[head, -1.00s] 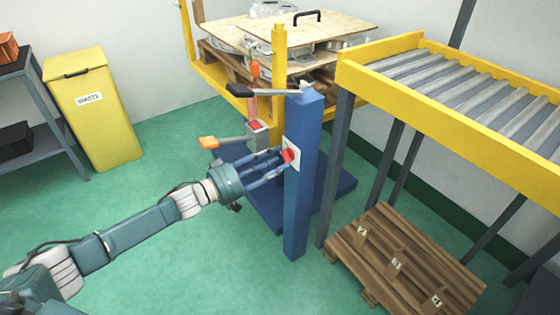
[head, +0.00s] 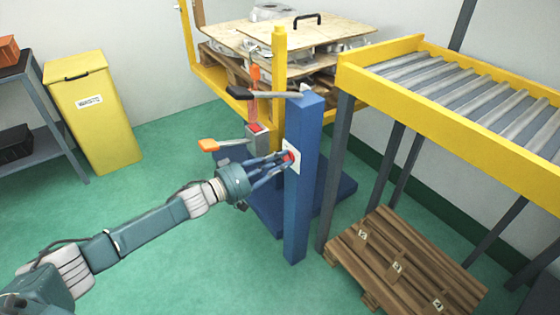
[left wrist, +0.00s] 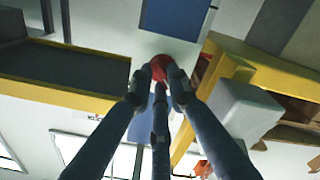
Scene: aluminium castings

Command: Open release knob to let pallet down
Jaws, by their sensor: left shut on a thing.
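The release knob (head: 289,157) is red and sits on a white plate on the side of a blue post (head: 303,200). My left gripper (head: 282,158) is shut on the knob, with its fingers around it. In the left wrist view the red knob (left wrist: 159,66) shows between the fingertips (left wrist: 158,80), which partly hide it. The pallet (head: 225,66) is wooden and rests raised on the yellow lift frame (head: 279,80), loaded with metal castings and a board (head: 300,35). My right gripper is not in view.
A lever with an orange grip (head: 208,145) and a lever with a black grip (head: 238,93) stick out near the post. A roller conveyor (head: 450,85) stands at right, with a wooden pallet (head: 405,265) beneath it. A yellow bin (head: 95,115) stands at left. Green floor is clear between.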

